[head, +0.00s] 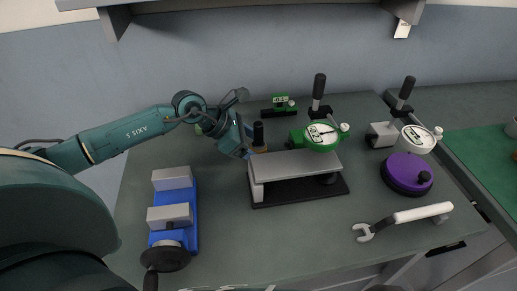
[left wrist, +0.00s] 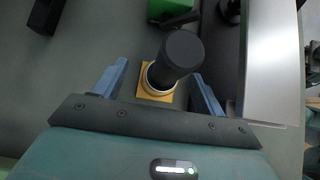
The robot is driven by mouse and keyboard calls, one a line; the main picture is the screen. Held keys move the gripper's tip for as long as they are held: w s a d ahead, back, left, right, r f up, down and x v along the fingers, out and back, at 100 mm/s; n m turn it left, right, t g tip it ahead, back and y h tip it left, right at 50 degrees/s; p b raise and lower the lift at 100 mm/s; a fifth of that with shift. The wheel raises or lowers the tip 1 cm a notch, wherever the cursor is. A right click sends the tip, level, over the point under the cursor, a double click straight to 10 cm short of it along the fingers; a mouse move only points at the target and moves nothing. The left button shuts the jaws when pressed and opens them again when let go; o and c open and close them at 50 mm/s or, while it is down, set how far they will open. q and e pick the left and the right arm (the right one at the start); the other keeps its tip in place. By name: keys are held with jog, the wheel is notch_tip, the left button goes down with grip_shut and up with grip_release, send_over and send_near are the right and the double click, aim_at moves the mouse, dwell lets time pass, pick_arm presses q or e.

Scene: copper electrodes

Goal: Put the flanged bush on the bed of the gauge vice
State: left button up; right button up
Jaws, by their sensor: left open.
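What looks like the flanged bush (head: 259,134) is a black cylinder on a brass-coloured square flange, standing at the left end of a grey block. In the left wrist view the bush (left wrist: 178,55) stands between my left gripper's blue fingers. My left gripper (head: 248,146) is open, with a finger on each side of the bush and gaps showing; it hides part of it in the head view. The gauge vice (head: 193,228) is blue with two grey jaws and a dark handwheel, at the left front of the bench. Its bed between the jaws looks empty. My right gripper is out of view.
A grey block (head: 295,166) on a black base stands right of my gripper. Green and white dial gauges (head: 322,136), a purple disc (head: 402,183) and a white-handled spanner (head: 408,217) lie further right. The bench between vice and block is clear.

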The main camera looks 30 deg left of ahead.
pick_arm(q)
jog(key=shift+w+d+f, duration=0.2)
jog(key=shift+f, duration=0.05)
jog(key=shift+c, duration=0.3)
jog(key=c, duration=1.2)
jog(key=shift+r, duration=0.2)
jog(key=shift+c, duration=0.6)
